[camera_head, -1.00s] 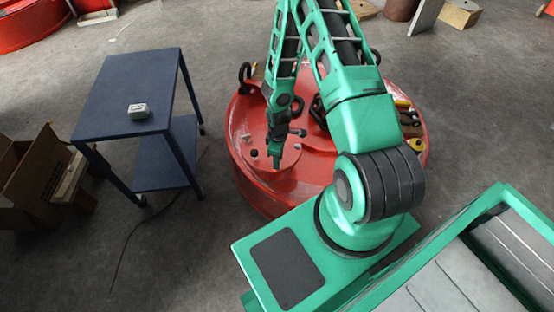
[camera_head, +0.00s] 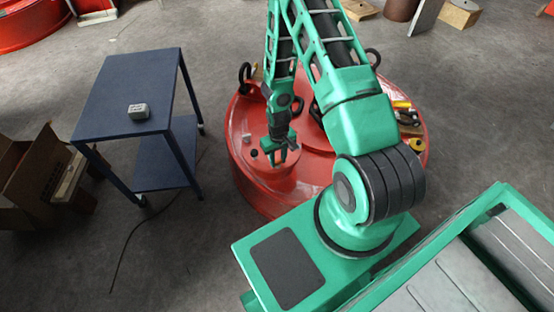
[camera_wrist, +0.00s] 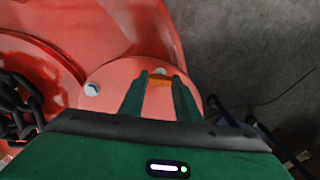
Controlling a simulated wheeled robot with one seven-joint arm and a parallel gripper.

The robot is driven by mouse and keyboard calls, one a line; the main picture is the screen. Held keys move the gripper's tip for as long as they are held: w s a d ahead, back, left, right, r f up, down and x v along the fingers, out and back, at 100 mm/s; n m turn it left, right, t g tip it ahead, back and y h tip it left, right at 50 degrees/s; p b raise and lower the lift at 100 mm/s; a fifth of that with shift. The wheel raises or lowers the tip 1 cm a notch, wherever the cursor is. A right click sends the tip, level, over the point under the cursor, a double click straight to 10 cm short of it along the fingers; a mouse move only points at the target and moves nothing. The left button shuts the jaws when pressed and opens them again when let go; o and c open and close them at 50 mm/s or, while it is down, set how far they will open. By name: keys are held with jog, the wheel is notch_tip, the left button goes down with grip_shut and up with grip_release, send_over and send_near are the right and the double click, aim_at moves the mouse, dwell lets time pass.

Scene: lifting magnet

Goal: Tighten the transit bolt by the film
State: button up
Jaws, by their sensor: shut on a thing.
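The red lifting magnet (camera_head: 240,175) lies on the floor, partly behind my arm. My gripper (camera_head: 282,160) points down at the round red plate near its front edge. In the wrist view my gripper (camera_wrist: 160,80) is shut on a small pale bolt head (camera_wrist: 160,71), taken to be the transit bolt, between its fingertips. An orange strip (camera_wrist: 160,83) shows between the fingers; I cannot tell whether it is the film. Another grey bolt head (camera_wrist: 92,89) stands apart on the plate, left of the fingers. The bolt's shank is hidden.
A dark chain (camera_wrist: 18,105) lies left in the wrist view. A blue table (camera_head: 110,95) with a small pale box (camera_head: 138,111) stands left of the magnet. A cardboard box (camera_head: 35,180) is at the far left. Yellow items (camera_head: 415,145) lie on the magnet's right side.

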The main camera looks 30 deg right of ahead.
jog(key=shift+w+m, duration=0.1)
jog(key=shift+m, duration=0.4)
jog(key=o, duration=1)
jog(key=shift+o, duration=0.2)
notch_tip(320, 180, up, 11)
jog(key=shift+f, duration=0.15)
dwell(0.3)
